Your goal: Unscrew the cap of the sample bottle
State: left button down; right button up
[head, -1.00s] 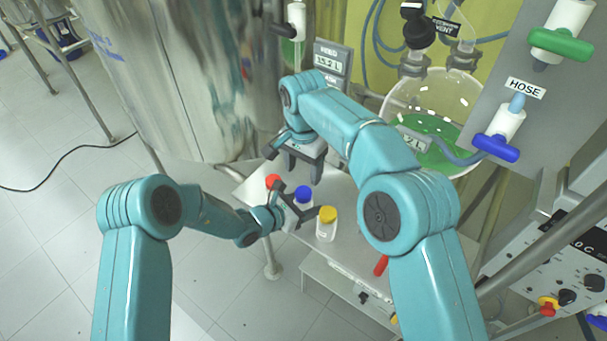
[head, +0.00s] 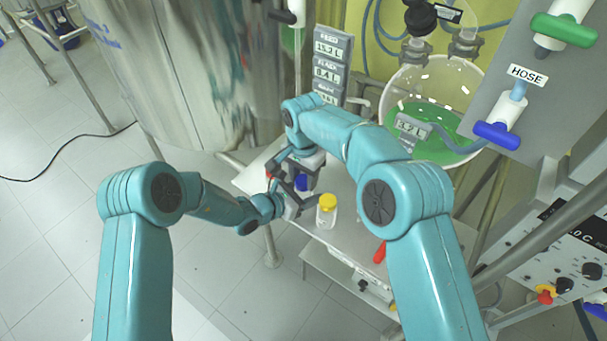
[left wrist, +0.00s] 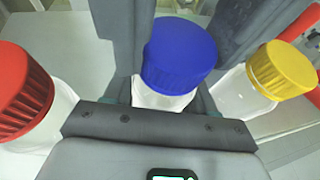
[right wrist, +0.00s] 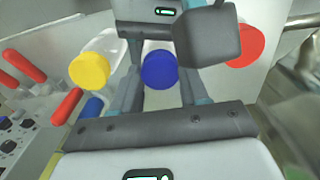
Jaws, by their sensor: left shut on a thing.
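The blue-capped bottle (head: 301,183) stands on the small table between a red-capped bottle and a yellow-capped one (head: 326,209). My left gripper (head: 296,190) is shut on the blue-capped bottle's body from the side. In the left wrist view the blue cap (left wrist: 180,52) sits above its jaws, with the red-capped bottle (left wrist: 25,95) left and the yellow-capped one (left wrist: 270,75) right. My right gripper (right wrist: 158,88) is over the blue cap, which also shows in the right wrist view (right wrist: 160,70). Its fingers are apart on either side of the cap, with visible gaps.
The red-capped (right wrist: 245,47) and yellow-capped (right wrist: 90,70) neighbours stand close to both grippers. A large steel vessel (head: 190,80) is behind left. A glass flask with green liquid (head: 430,125) is behind right. A red handle (head: 380,253) sits at the table's right.

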jog(key=shift+c, duration=1.4)
jog(key=n, duration=0.3)
jog(key=o, duration=1.2)
jog(key=shift+c, duration=0.2)
